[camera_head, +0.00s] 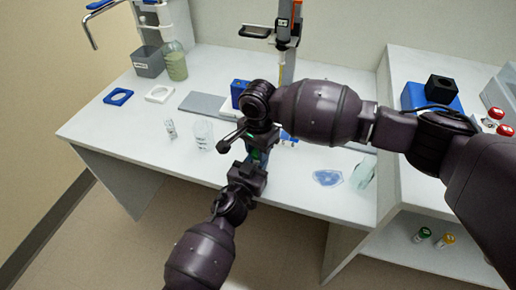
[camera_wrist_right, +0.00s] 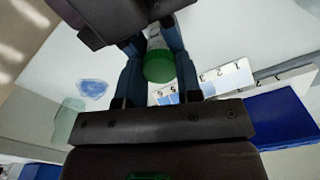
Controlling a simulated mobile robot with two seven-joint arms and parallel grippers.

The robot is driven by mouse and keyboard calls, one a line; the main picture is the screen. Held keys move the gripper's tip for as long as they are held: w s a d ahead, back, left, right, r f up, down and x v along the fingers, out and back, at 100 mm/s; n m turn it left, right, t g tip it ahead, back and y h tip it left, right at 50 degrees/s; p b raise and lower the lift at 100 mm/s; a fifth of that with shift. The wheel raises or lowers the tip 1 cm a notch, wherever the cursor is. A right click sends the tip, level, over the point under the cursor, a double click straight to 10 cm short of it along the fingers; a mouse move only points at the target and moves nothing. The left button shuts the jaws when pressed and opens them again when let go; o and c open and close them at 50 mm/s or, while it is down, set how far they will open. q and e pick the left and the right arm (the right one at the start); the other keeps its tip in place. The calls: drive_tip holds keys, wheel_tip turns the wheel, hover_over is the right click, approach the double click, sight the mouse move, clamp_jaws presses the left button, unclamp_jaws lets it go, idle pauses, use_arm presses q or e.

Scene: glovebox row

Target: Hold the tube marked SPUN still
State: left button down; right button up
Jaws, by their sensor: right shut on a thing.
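In the wrist view a tube with a green cap (camera_wrist_right: 158,67) lies between the two fingers of my right gripper (camera_wrist_right: 157,52), which is shut on it. Its pale body shows only in part, and I cannot read any marking on it. In the head view my right gripper (camera_head: 256,152) points down over the front of the bench, and a bit of green shows there. My left gripper (camera_head: 247,176) comes up from below and meets it closely. Its fingers are hidden, so I cannot tell whether it is open or touches the tube.
A numbered strip (camera_wrist_right: 222,78) lies beyond the fingers. A clear cup (camera_head: 203,135) and a small vial (camera_head: 170,128) stand left of my grippers. A blue patch (camera_head: 327,178) lies to the right. Two capped tubes (camera_head: 423,235) stand on the lower right shelf.

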drive_tip(key=n, duration=0.5)
drive_tip(key=shift+n, duration=0.4)
drive_tip(key=n, duration=0.6)
drive_tip(key=shift+n, duration=0.4)
drive_tip(key=n, duration=0.6)
drive_tip(key=shift+r+n, duration=0.1)
drive_tip(key=shift+n, duration=0.3)
drive_tip(key=n, duration=0.6)
drive_tip(key=shift+n, duration=0.4)
drive_tip(key=n, duration=1.7)
